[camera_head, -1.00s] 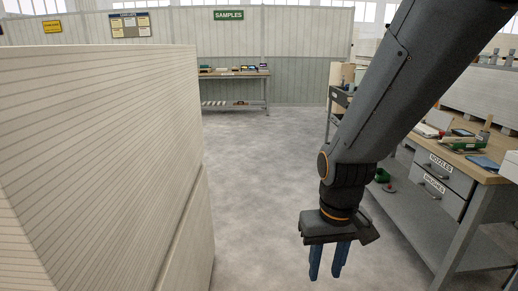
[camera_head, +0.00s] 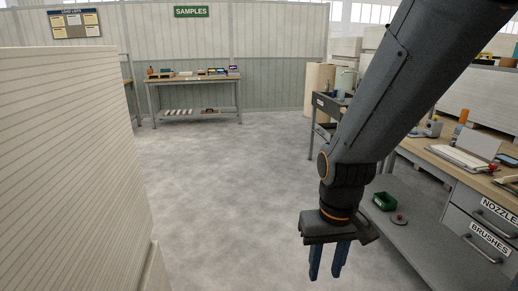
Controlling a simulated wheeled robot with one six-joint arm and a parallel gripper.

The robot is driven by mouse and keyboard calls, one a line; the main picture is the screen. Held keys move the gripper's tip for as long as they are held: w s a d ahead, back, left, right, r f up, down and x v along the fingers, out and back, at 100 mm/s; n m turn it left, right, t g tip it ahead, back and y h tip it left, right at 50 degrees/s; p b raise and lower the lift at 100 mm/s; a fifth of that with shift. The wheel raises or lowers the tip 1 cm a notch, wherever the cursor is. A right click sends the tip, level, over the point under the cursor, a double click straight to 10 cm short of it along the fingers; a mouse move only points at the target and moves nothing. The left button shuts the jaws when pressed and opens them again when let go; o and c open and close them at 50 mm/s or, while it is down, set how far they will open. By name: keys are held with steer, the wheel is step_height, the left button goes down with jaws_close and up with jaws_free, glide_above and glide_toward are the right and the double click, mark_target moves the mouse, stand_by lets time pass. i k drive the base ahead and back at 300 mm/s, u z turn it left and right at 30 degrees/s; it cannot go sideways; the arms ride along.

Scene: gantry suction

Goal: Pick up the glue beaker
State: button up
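My gripper (camera_head: 328,262) hangs at the lower right of the middle, pointing down over the bare floor. Its two blue fingers are apart with nothing between them. I cannot pick out the glue beaker for certain. A pale grey-green pot-like vessel (camera_head: 346,80) stands on a dark grey cart (camera_head: 328,106) at the back right, partly hidden by my arm. A small grey cup-like thing (camera_head: 433,128) stands on the wooden bench at the right, too small to identify.
A pale stacked block (camera_head: 65,170) stands close on the left. The drawer bench (camera_head: 480,185) is at the right, with an orange cylinder (camera_head: 463,117) on top and a green bin (camera_head: 384,201) on its lower shelf. A samples table (camera_head: 190,79) stands at the back. The floor between is clear.

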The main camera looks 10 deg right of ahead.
mark_target(342, 94)
steer(key=z, duration=0.25)
steer(key=i, duration=1.75)
steer(key=z, duration=0.45)
steer(key=i, duration=1.65)
steer(key=z, duration=0.2)
